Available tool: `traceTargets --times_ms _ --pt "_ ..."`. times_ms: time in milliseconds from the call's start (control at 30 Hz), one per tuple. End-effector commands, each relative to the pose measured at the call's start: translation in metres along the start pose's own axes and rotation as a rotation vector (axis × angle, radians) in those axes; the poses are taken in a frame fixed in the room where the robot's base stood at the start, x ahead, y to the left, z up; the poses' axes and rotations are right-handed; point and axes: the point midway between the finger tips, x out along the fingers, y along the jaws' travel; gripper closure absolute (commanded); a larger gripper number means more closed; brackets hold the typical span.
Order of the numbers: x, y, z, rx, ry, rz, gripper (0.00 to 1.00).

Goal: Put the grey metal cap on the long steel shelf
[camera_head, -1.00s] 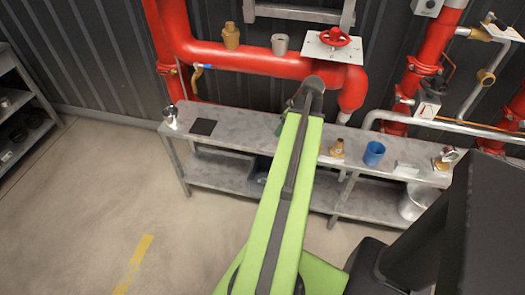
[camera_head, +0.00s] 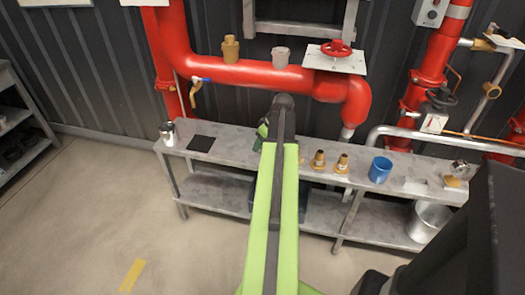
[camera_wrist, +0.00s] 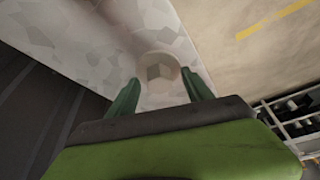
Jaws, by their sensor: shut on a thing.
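In the wrist view, my gripper (camera_wrist: 160,78) has its two green fingers on either side of a round, dull grey-brown piece with a darker angular middle, which looks like the grey metal cap (camera_wrist: 160,70). The fingers are shut on it. The pale, mottled top of the long steel shelf lies beyond it, but I cannot tell the gap. In the head view, the long steel shelf (camera_head: 233,151) runs along the wall. My arm hides most of my gripper and the cap there; only a bit of green finger shows at the arm's left side, over the shelf.
A shiny metal cup (camera_head: 168,134) and a black square (camera_head: 200,143) are on the shelf's left end. Two brass fittings (camera_head: 319,160) and a blue cup (camera_head: 380,170) stand right of my arm. Red pipes (camera_head: 240,73) run behind. A bucket (camera_head: 429,221) sits on the lower level.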

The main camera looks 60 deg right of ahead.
Motion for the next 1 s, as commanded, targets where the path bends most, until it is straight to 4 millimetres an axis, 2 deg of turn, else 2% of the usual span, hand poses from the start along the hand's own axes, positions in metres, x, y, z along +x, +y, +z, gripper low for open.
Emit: traceTargets --times_ms 33,167,400,567,600,733,1000 --pt "0.015 0.0 0.006 0.0 0.0 0.0 0.9" --pt "0.035 0.0 0.014 0.0 0.0 0.0 0.9" --pt "0.031 0.0 0.013 -0.001 0.0 0.0 0.9" --pt "0.036 -0.001 0.015 -0.001 0.0 -0.001 0.9" --pt "0.034 -0.001 0.014 -0.001 0.0 -0.001 0.36" --pt "0.034 -0.001 0.014 -0.001 0.0 -0.001 0.19" --pt "0.034 -0.001 0.013 -0.002 0.0 -0.001 0.19"
